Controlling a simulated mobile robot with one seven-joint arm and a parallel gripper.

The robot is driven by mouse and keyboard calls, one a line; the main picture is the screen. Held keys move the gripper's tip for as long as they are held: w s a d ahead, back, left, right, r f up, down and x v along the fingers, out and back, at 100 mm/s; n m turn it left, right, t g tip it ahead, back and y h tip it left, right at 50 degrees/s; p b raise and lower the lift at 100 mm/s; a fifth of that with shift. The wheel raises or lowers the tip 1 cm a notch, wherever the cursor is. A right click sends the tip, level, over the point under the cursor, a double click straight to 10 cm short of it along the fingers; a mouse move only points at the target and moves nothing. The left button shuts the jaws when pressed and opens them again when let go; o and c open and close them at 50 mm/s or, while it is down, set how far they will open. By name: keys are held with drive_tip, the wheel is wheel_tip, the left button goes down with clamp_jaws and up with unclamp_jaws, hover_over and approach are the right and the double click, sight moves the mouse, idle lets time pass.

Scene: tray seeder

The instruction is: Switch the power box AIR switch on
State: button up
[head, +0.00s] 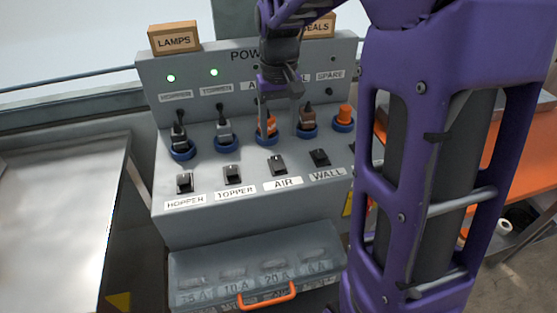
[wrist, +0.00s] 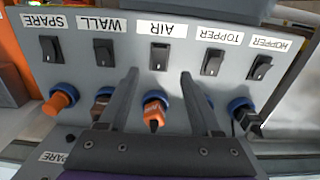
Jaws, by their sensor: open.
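The grey power box (head: 215,110) stands in front of me with a row of black rocker switches. The AIR switch (head: 277,164) sits above its AIR label, between TOPPER and WALL. In the wrist view the AIR switch (wrist: 160,55) is upside down at top centre; I cannot tell its position surely. My gripper (head: 279,128) is open over the socket row. In the wrist view its fingertips (wrist: 159,75) are apart, one on each side of the line to the AIR switch, with the orange plug (wrist: 154,112) showing between them. The AIR lamp is hidden behind my gripper.
The HOPPER lamp (head: 171,78) and TOPPER lamp (head: 214,72) glow green. Plugs in blue-ringed sockets stand close around my fingers. The TOPPER switch (head: 232,174) and WALL switch (head: 319,157) flank AIR. A fuse case (head: 205,263) with an orange handle lies below.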

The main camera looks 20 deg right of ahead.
sight(279, 167)
wheel_tip(279, 167, down, 10)
drive_tip(key=shift+f+b, duration=0.1)
drive_tip(key=shift+b, duration=0.65)
clamp_jaws()
